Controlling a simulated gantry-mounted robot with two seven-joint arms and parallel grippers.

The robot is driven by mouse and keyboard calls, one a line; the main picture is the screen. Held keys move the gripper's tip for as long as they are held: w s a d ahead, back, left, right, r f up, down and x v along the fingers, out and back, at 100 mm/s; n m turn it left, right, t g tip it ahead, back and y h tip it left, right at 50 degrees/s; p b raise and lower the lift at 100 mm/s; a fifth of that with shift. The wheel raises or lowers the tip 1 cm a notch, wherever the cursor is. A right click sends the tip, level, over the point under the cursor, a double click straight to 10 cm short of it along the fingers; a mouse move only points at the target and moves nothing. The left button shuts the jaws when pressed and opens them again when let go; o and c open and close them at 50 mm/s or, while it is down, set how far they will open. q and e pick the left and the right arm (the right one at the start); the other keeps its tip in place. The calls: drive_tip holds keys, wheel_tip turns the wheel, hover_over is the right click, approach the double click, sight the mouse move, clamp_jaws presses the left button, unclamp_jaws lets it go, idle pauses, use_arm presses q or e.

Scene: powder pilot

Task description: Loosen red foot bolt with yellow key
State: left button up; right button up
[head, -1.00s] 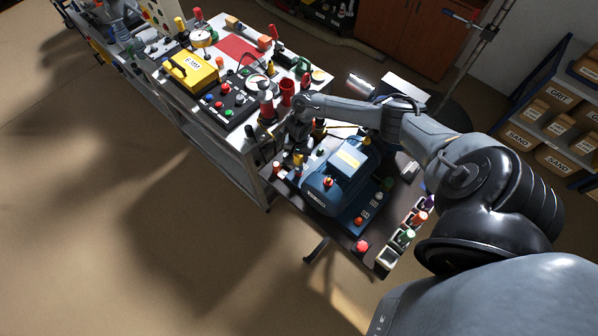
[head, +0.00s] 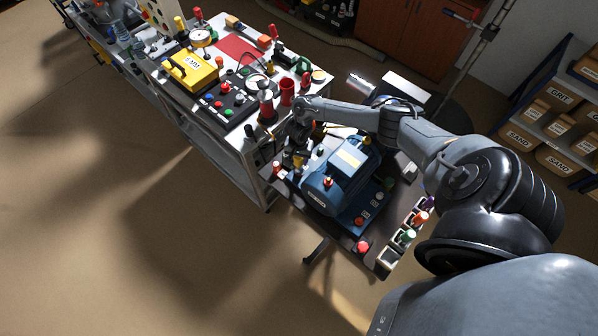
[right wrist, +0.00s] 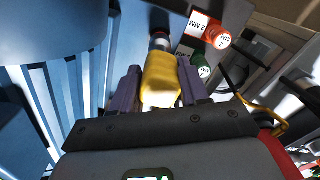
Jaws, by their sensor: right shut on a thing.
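My right gripper (right wrist: 160,92) is shut on the yellow key (right wrist: 161,78), whose handle sits between the two fingers. The key's dark metal end points away from the gripper, beside the blue ribbed motor (right wrist: 62,80). What this end touches cannot be told. In the head view my right gripper (head: 298,146) is at the left end of the blue motor (head: 338,178), and the yellow key (head: 298,163) shows below it. A red bolt head (head: 359,222) stands on the motor's near foot. Whether another red bolt is under the key is unclear. My left gripper is not in view.
Red (right wrist: 218,37) and green (right wrist: 201,68) caps stand close to the right of the key. A small rack (head: 404,237) with coloured-topped pieces lines the bench's right edge. A crowded bench with a yellow box (head: 191,71) adjoins at upper left.

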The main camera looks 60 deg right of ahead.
drive_tip(key=shift+f, duration=0.5)
drive_tip(key=o, duration=1.3)
drive_tip(key=shift+o, duration=0.2)
wheel_tip(320, 180, up, 11)
drive_tip(key=shift+f+p, duration=0.2)
drive_tip(key=shift+p, duration=0.5)
drive_tip(key=a+r+n+t+p, duration=0.15)
drive_tip(key=a+n+t, duration=0.35)
drive_tip(key=a+n, duration=1.35)
drive_tip(key=s+a+r+m+p, duration=0.1)
drive_tip(key=s+a+r, duration=0.3)
drive_tip(key=s+r, duration=0.2)
drive_tip(key=s+a+r+g+p, duration=0.1)
drive_tip(key=s+a+r, duration=0.3)
drive_tip(key=s+r, duration=0.3)
drive_tip(key=shift+s+r+m, duration=0.3)
drive_tip(key=shift+s+m, duration=0.05)
drive_tip(key=shift+s, duration=0.1)
